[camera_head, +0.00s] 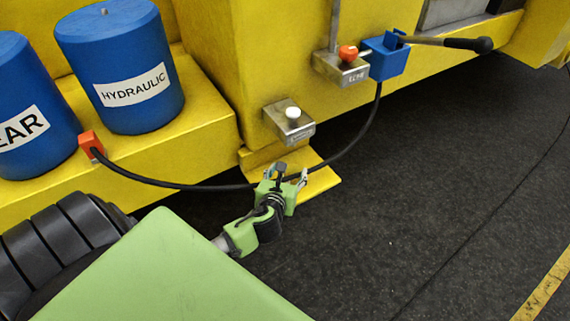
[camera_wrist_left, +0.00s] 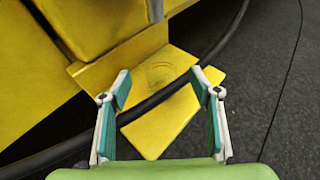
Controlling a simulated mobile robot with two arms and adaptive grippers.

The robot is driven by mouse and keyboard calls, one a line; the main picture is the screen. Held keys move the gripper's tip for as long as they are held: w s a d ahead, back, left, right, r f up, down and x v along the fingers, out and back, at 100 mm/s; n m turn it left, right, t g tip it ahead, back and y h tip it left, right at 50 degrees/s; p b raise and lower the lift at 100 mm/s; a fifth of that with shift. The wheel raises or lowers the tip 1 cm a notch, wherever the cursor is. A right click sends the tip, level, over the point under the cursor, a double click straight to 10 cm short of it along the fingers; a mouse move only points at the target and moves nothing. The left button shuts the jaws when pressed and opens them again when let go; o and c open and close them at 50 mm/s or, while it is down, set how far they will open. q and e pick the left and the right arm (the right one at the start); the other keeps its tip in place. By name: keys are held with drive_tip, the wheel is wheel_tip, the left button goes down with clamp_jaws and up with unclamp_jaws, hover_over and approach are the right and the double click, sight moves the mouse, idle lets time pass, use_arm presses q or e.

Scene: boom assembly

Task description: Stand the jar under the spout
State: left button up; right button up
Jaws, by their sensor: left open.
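No jar can be made out in either view. My left gripper (camera_head: 284,175) is open over a small yellow ledge (camera_head: 322,183) low on the yellow machine. In the left wrist view the gripper (camera_wrist_left: 160,76) has its fingers apart, with no object held between them. That view shows the ledge (camera_wrist_left: 150,132) with a faint round mark on it. A grey metal block with a white knob (camera_head: 290,119) sticks out of the machine above the ledge; no spout opening can be made out on it. My right gripper is in neither view.
A black hose (camera_head: 190,186) runs from a red fitting (camera_head: 91,146) past my gripper to a blue block (camera_head: 387,57) with a black-handled lever (camera_head: 450,43). Blue drums (camera_head: 120,65) stand at left. A red knob (camera_head: 348,53) is near the block. Dark floor (camera_head: 440,150) is open at right.

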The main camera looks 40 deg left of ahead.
use_arm(q)
drive_tip(key=shift+v, duration=2)
drive_tip(key=d+f+n+h, duration=0.4)
drive_tip(key=d+f+n, duration=0.1)
drive_tip(key=d+n, duration=0.55)
wheel_tip(320, 180, down, 8)
drive_tip(key=s+n+g+h, duration=0.1)
drive_tip(key=s+n+g, duration=0.15)
drive_tip(key=n, duration=0.35)
drive_tip(key=s+f+n+g, duration=0.2)
drive_tip(key=s+f, duration=0.4)
drive_tip(key=f, duration=0.3)
drive_tip(key=s+f+n+g, duration=0.2)
drive_tip(key=s+f+n, duration=0.1)
drive_tip(key=s+f, duration=0.5)
drive_tip(key=s+f+n+g, duration=0.2)
drive_tip(key=s+f+n, duration=0.2)
drive_tip(key=s+f, duration=0.3)
drive_tip(key=s+f+n+g, duration=0.3)
drive_tip(key=s+f, duration=0.4)
drive_tip(key=s, duration=1.1)
drive_tip(key=shift+s+a+f+n, duration=0.3)
drive_tip(key=shift+s+f+n, duration=0.05)
